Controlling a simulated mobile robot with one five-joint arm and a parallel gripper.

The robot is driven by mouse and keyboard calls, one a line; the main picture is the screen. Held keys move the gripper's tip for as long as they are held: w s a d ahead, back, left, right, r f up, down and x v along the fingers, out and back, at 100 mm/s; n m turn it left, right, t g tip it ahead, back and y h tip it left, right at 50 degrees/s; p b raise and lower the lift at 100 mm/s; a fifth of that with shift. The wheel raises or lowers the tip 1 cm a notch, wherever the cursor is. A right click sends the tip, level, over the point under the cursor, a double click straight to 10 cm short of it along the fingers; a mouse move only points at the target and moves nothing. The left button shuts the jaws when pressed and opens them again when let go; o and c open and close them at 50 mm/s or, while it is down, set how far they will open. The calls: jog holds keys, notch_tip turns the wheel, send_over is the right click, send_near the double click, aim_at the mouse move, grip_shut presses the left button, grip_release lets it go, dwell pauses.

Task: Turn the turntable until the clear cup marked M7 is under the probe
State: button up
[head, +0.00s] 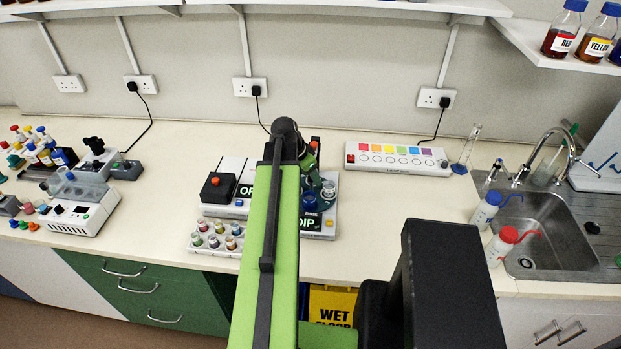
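A white instrument with a dark green DIP label (311,224) stands on the bench, partly hidden behind my green arm. A dark blue cup (309,201) and a paler cup (328,189) show on it, at the right of the arm. No M7 mark can be read at this size. The turntable's outline and the probe cannot be made out clearly. My wrist reaches down over the instrument from the black joint, and my gripper (313,178) is around the cups' far side. Its fingers are too small and covered to show whether they are open or touching anything.
A white box with a black panel and red button (216,187) stands left of my arm, with a rack of small vials (216,238) in front. A colour-strip panel (397,159) lies behind right. A sink (545,235) with wash bottles is at right. Bench between is clear.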

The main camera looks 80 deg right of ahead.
jog(key=shift+r, duration=0.1)
jog(key=p+v, duration=1.6)
jog(key=v, duration=0.1)
jog(key=shift+a, duration=0.2)
jog(key=shift+w, duration=0.1)
